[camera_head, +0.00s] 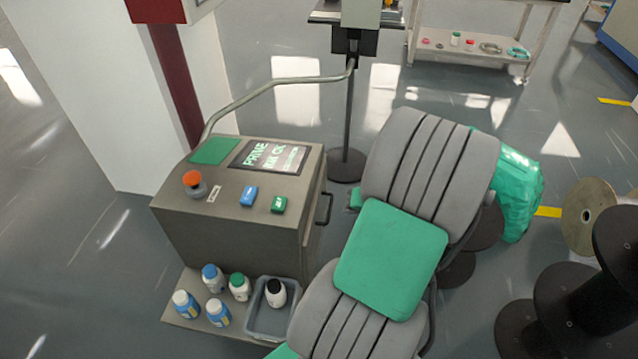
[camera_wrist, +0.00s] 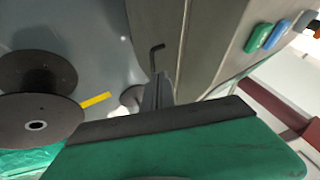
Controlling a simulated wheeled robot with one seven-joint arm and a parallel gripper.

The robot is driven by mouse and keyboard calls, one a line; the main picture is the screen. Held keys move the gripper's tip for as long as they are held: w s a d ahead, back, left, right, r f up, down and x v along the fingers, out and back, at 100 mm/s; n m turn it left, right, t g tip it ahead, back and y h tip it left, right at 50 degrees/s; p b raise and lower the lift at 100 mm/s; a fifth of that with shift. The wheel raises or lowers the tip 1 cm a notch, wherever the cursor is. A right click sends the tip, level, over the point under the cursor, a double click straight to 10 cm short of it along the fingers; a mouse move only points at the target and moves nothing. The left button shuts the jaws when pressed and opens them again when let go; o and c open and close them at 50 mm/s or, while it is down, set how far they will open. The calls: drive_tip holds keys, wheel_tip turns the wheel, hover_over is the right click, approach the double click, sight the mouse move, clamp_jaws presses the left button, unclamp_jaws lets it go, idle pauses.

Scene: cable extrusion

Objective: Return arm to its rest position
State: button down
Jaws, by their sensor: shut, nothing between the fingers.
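My arm (camera_head: 392,258), with grey ribbed links and green panels, rises from the bottom of the head view and is bent in front of the machine's right side. My gripper (camera_wrist: 158,92) shows in the wrist view as narrow grey fingers beyond a green, dark-edged housing. The fingers look shut and hold nothing. In the head view the fingers are hidden behind my arm. In the wrist view the machine's grey side (camera_wrist: 205,50) and its black handle (camera_wrist: 153,58) are beyond the gripper; contact cannot be told.
The control box (camera_head: 235,225) has a red-orange knob and blue and green buttons. Several bottles (camera_head: 213,278) and a grey tub (camera_head: 262,318) stand on its lower shelf. Black spools (camera_head: 565,300) are at right, a green wrapped bundle (camera_head: 518,190) behind my arm. Open floor lies at left.

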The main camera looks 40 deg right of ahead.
drive_tip(key=w+a+r+n+g+p, duration=0.2)
drive_tip(key=a+r+n+p, duration=0.15)
drive_tip(key=a+r, duration=0.45)
drive_tip(key=w+a+r+n+g+p, duration=0.1)
drive_tip(key=w+a+r+n+p, duration=0.2)
drive_tip(key=a+r, duration=0.45)
drive_tip(key=s+a+r+n+p, duration=0.1)
drive_tip(key=s+a+r+p, duration=0.2)
drive_tip(key=a+r, duration=0.2)
drive_tip(key=s+a+r+n+g+p, duration=0.1)
drive_tip(key=s+a+r+p, duration=0.1)
drive_tip(key=a+r, duration=0.4)
drive_tip(key=a+p, duration=0.1)
drive_tip(key=a, duration=0.2)
drive_tip(key=shift+s+r, duration=0.25)
drive_tip(key=shift+s, duration=0.15)
